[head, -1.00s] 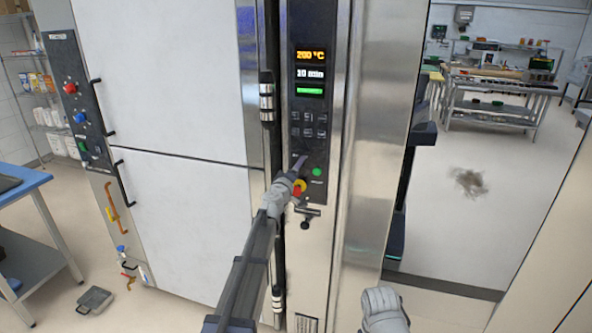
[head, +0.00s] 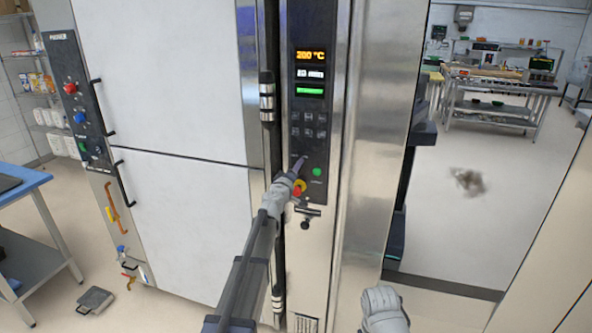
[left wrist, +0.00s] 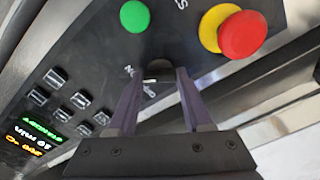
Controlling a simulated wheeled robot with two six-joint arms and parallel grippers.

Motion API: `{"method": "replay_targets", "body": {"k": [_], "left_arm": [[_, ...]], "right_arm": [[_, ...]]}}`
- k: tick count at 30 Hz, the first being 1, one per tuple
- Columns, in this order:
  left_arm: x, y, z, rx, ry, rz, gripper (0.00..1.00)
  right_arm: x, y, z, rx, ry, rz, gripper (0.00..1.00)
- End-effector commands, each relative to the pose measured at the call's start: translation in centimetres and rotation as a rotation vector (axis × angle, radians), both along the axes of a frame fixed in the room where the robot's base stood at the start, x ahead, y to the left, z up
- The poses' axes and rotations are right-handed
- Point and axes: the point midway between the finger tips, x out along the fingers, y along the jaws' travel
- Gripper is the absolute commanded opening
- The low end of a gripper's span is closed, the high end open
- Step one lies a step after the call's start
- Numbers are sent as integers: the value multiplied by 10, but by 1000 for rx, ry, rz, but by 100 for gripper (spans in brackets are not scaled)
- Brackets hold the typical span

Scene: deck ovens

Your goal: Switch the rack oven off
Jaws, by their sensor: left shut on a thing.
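The rack oven's black control panel (head: 311,130) stands upright in the middle of the head view. Its display (head: 310,72) is lit, with 200 °C in orange, a minutes line in white and a green line. My left gripper (head: 299,166) is at the lower panel, shut on a small dark switch (left wrist: 158,72), which shows between the fingers in the left wrist view. The fingers hide most of the switch, so its setting is unclear. A green button (left wrist: 135,16) is beside it. My right arm's grey end (head: 383,310) is at the bottom; its fingers do not show.
A red stop button (left wrist: 243,35) on a yellow ring is close to my left gripper. A vertical door handle (head: 266,95) is left of the panel. A second panel (head: 77,100) with coloured knobs is farther left.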

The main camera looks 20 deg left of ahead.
Motion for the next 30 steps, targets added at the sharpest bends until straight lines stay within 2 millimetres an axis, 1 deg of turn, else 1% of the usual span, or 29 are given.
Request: {"method": "replay_targets", "body": {"k": [6,11,17,30], "left_arm": [[0,0,0,-15,1,0,0],[0,0,0,-78,3,0,0],[0,1,-1,-229,8,0,0],[0,1,-3,-643,22,1,0]], "right_arm": [[0,0,0,0,0,0,50],[0,0,0,0,0,0,50],[0,0,-1,0,0,0,50],[0,0,-3,0,0,0,50]]}}
